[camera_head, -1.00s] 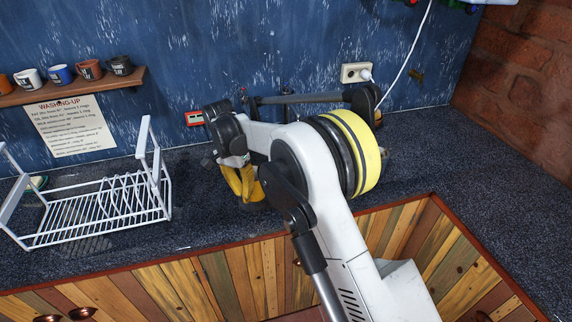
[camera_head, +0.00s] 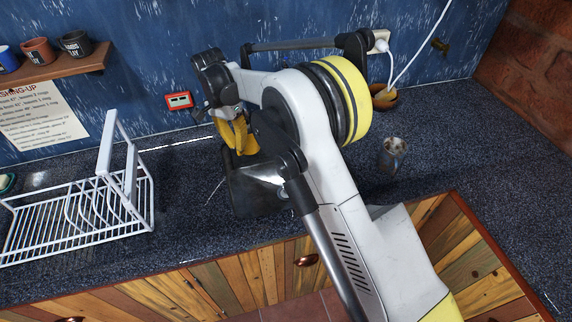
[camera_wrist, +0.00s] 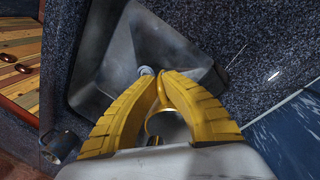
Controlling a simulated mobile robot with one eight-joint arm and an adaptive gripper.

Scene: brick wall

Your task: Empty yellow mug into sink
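My gripper (camera_wrist: 160,82) has two yellow ribbed fingers whose tips come together over the sink in the wrist view. A rounded piece with a golden-yellow rim, which looks like the yellow mug (camera_wrist: 165,108), shows between the fingers; most of it is hidden. In the head view my gripper (camera_head: 235,134) is over the back part of the sink, partly covered by my arm. The grey metal sink (camera_head: 255,200) is set in the dark counter; its basin (camera_wrist: 110,50) and a pale round drain show in the wrist view. I cannot see inside the mug.
A grey metal cup (camera_head: 393,155) stands on the counter right of my arm. A white dish rack (camera_head: 75,215) is left of the sink. A shelf with mugs (camera_head: 60,70) is on the blue wall. A brown bowl-like object (camera_head: 384,98) is near the socket.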

